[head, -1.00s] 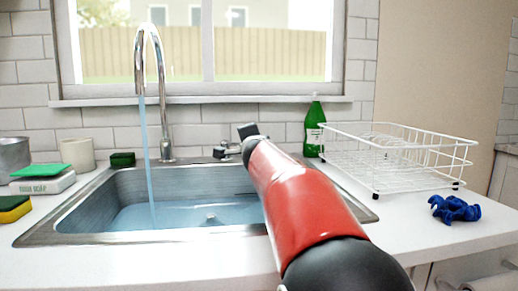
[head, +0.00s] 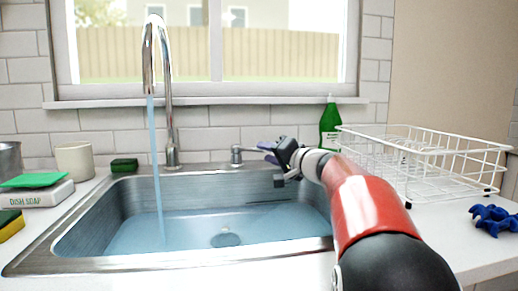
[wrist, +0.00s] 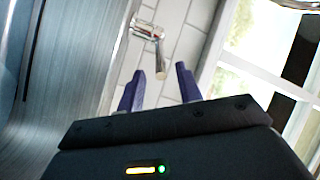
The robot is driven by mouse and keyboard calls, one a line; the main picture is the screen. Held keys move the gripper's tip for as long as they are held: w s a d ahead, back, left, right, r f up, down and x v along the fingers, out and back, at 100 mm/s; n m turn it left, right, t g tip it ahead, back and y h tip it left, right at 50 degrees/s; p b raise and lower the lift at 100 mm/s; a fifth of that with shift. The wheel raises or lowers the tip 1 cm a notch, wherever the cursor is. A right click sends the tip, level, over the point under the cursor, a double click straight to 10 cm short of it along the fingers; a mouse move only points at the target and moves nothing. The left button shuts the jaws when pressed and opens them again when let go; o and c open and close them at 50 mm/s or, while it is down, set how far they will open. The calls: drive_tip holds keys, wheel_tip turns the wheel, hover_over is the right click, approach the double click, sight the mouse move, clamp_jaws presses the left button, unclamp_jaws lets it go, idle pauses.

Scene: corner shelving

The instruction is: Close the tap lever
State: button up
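The chrome tap lever (head: 237,155) stands on the back rim of the sink, right of the tall curved tap (head: 170,110). Water runs from the spout into the sink (head: 75,228). My gripper (head: 268,148) reaches in from the right, its purple fingertips close to the lever's handle. In the wrist view the lever (wrist: 149,33) lies ahead, its handle pointing toward the gap between the fingers. My gripper (wrist: 159,82) is open there, with nothing between the fingers. Whether a finger touches the lever cannot be told.
A green bottle (head: 330,125) and a white dish rack (head: 440,158) stand right of the sink. A cup (head: 74,161), a soap box (head: 38,195) and sponges are on the left. The tiled wall and window sill (head: 210,101) are close behind the lever.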

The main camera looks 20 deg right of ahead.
sight(257, 150)
drive_tip(key=p+x, duration=0.1)
drive_tip(key=x, duration=0.4)
clamp_jaws()
